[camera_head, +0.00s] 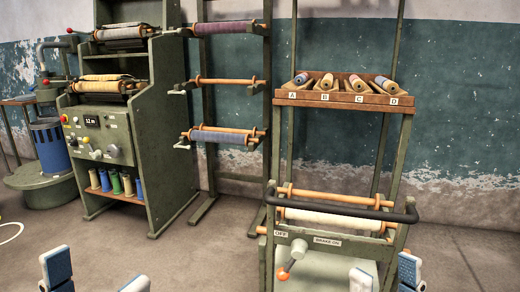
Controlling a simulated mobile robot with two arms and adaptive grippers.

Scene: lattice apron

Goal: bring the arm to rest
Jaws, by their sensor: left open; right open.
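My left gripper (97,276) shows at the bottom left edge of the head view. Its two pale-padded fingers stand apart with bare floor between them. My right gripper (385,274) shows at the bottom right of the view, in front of the green wheeled-looking frame's right side. Its two fingers are apart too, and nothing is seen between them. Both grippers are cut off by the lower edge, so the arms behind them are hidden.
A green stand (405,235) with a black bar, rollers and an orange-knobbed lever (283,274) stands close ahead. Its shelf (345,98) holds several rolls in places marked A to D. A control cabinet (160,120), a roll rack (212,185) and a blue bin (50,147) stand left. Floor at right is clear.

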